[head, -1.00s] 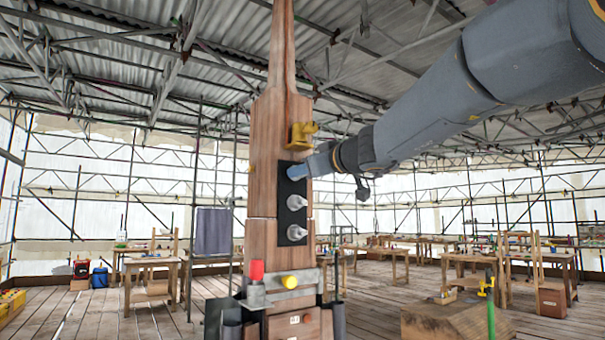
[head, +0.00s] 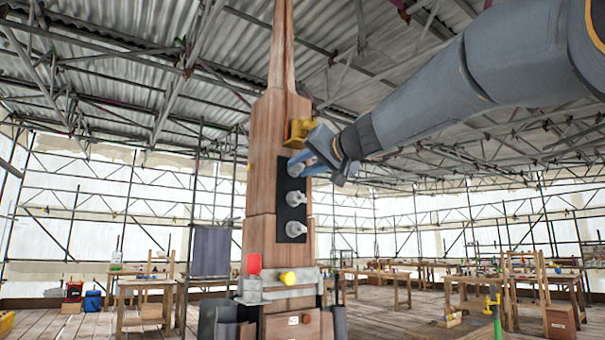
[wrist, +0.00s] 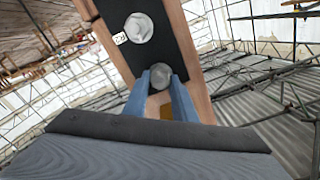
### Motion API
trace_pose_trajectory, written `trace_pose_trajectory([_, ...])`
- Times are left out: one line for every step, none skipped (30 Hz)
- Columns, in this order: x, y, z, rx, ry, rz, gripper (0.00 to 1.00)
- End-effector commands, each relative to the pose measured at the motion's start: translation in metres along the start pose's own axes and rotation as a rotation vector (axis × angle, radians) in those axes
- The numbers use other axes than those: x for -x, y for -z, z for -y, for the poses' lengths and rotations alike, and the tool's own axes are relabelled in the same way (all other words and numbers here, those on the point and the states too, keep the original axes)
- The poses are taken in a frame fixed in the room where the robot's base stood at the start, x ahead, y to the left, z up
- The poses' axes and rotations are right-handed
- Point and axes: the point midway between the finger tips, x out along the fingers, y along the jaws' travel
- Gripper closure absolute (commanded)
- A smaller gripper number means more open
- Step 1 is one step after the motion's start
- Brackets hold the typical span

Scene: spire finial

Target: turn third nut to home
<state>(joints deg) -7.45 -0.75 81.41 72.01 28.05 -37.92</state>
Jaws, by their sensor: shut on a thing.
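A wooden spire (head: 262,160) stands upright with a black plate (head: 281,213) on its face. The plate carries a column of grey nuts. The middle nut (head: 295,198) and the bottom nut (head: 295,229) show clearly in the head view. My gripper (head: 297,168) is at the top of the plate, and its blue fingers hide the top nut there. In the wrist view my gripper (wrist: 161,82) has its fingertips shut on the top nut (wrist: 160,73), one finger on each side. The neighbouring nut (wrist: 138,28) is clear of the fingers.
A yellow bracket (head: 299,131) sits just above my gripper on the spire. Lower down are a grey ledge (head: 262,296), a red block (head: 254,263) and a yellow knob (head: 288,278). Workbenches stand far behind, with open floor between.

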Motion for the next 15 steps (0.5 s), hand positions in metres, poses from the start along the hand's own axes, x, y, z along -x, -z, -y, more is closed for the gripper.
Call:
trace_pose_trajectory([-0.0004,-0.0009,-0.0014,-0.041,0.0,-0.001,0.98])
trace_pose_trajectory([-0.0004,-0.0009,-0.0015,-0.071,0.0,-0.001,0.98])
trace_pose_trajectory([-0.0004,-0.0008,-0.0016,-0.109,0.0,-0.001,0.98])
trace_pose_trajectory([-0.0004,-0.0009,-0.0018,-0.137,0.0,-0.001,0.98])
trace_pose_trajectory([-0.0004,-0.0009,-0.0019,-0.165,-0.001,-0.001,0.98])
trace_pose_trajectory([-0.0004,-0.0009,-0.0021,-0.204,-0.001,0.0,0.98])
trace_pose_trajectory([-0.0004,-0.0009,-0.0021,-0.232,-0.001,0.0,0.98])
trace_pose_trajectory([-0.0003,-0.0008,-0.0022,-0.261,-0.001,0.0,0.98])
trace_pose_trajectory([-0.0003,-0.0007,-0.0022,-0.299,-0.001,0.0,0.98])
trace_pose_trajectory([-0.0003,-0.0007,-0.0022,-0.328,-0.001,0.0,0.98])
trace_pose_trajectory([-0.0003,-0.0007,-0.0023,-0.357,-0.001,0.0,0.98])
trace_pose_trajectory([-0.0003,-0.0006,-0.0023,-0.395,0.0,-0.001,0.98])
trace_pose_trajectory([-0.0002,-0.0005,-0.0023,-0.423,0.0,-0.001,0.98])
trace_pose_trajectory([-0.0002,-0.0005,-0.0024,-0.452,0.0,0.0,0.98])
trace_pose_trajectory([-0.0002,-0.0005,-0.0024,-0.49,0.0,0.0,0.98])
